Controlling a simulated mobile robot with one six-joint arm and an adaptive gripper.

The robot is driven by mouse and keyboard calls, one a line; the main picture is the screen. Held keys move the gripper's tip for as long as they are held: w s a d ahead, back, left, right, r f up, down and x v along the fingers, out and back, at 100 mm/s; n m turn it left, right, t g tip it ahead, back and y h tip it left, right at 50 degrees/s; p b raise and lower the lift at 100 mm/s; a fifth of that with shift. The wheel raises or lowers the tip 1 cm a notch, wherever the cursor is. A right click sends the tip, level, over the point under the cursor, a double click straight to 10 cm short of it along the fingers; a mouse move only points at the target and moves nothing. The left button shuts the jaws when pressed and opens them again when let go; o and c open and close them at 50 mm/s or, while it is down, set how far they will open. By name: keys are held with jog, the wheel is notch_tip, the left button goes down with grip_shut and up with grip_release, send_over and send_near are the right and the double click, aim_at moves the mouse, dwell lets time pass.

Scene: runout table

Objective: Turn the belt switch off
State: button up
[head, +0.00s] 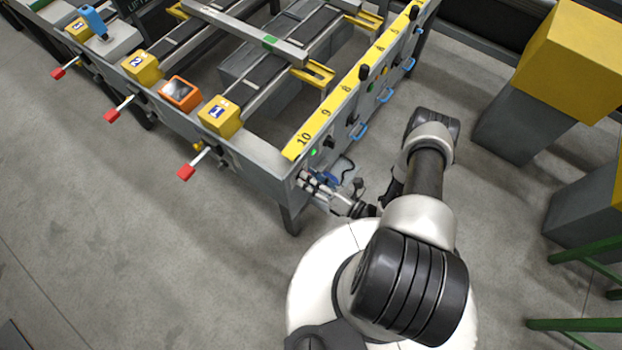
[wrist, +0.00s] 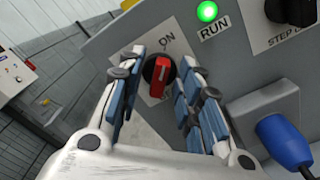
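The belt switch (wrist: 159,76) is a round black rotary switch with a red handle on the grey panel in the wrist view. Its handle stands nearly upright, with its upper end toward the ON label (wrist: 167,41). Another label below it is mostly hidden. My gripper (wrist: 161,70) is open, with one blue-padded finger on each side of the switch. I cannot tell whether either finger touches it. In the head view my gripper (head: 311,182) is at the near end of the table's side panel, where I cannot make out the switch.
A lit green RUN lamp (wrist: 207,11) is above right of the switch. A black STEP knob (wrist: 290,10) is further right. A blue plug (wrist: 284,141) sticks out at lower right, close to my right finger. The runout table (head: 262,180) has red-tipped levers along its left side.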

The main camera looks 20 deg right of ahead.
jog(key=shift+c, duration=0.6)
grip_shut()
jog(key=shift+n, duration=0.3)
jog(key=shift+s+a+n+p, duration=0.15)
jog(key=shift+n+p, duration=0.25)
jog(key=shift+n, duration=3.9)
jog(key=shift+a+n+p, duration=0.1)
jog(key=shift+n+p, duration=0.3)
jog(key=shift+n, duration=3.9)
jog(key=shift+o, duration=0.6)
grip_release()
